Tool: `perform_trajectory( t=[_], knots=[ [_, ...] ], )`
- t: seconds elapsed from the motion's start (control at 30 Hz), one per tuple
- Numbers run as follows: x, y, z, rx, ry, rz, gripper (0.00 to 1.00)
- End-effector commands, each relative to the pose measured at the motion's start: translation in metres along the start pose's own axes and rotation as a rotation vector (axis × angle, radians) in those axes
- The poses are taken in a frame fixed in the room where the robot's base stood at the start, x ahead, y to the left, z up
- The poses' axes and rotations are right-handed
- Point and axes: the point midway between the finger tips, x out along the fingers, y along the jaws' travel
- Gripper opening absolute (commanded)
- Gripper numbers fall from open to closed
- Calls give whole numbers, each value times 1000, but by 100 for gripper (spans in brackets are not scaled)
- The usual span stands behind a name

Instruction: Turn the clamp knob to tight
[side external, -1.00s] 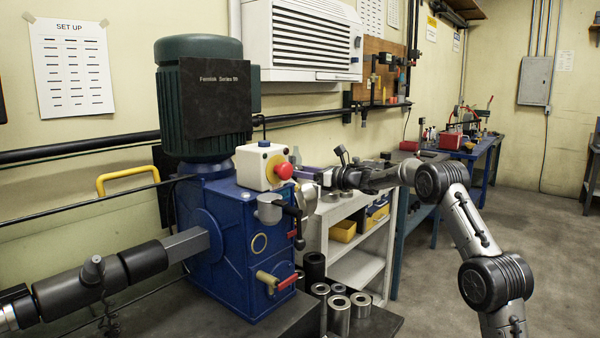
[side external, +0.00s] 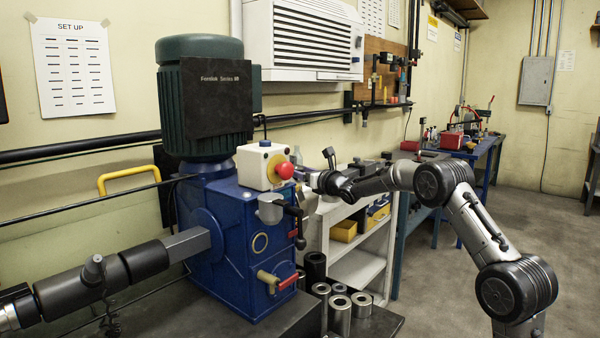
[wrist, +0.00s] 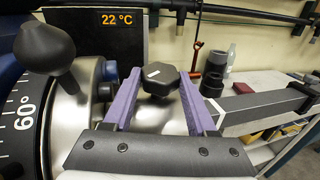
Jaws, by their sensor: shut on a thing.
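The clamp knob (wrist: 161,82) is a black, lobed knob with a short white mark on top. It sits on a round metal surface in the wrist view. My gripper (wrist: 160,77) has its two purple fingers on either side of the knob, shut on it. In the side view my gripper (side external: 309,177) reaches in from the right, just beyond the red button. The knob cannot be made out there. No tight or loose marking is readable.
In the wrist view, a dial (wrist: 22,122) marked 60° and a black ball-ended handle (wrist: 45,48) stand close on the left. A 22 °C display (wrist: 120,19) is behind. In the side view, a red stop button (side external: 284,170) on the blue machine (side external: 235,255) is beside my gripper.

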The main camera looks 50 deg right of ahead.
Motion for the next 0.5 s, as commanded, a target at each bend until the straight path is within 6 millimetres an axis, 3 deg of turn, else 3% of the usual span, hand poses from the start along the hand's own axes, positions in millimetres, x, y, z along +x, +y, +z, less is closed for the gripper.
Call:
perform_trajectory(
  t=[0.47,0.5],
  knots=[
    [-1,0,4,7,-3,-32,2],
    [-1,0,4,8,-3,-32,59]
  ],
)
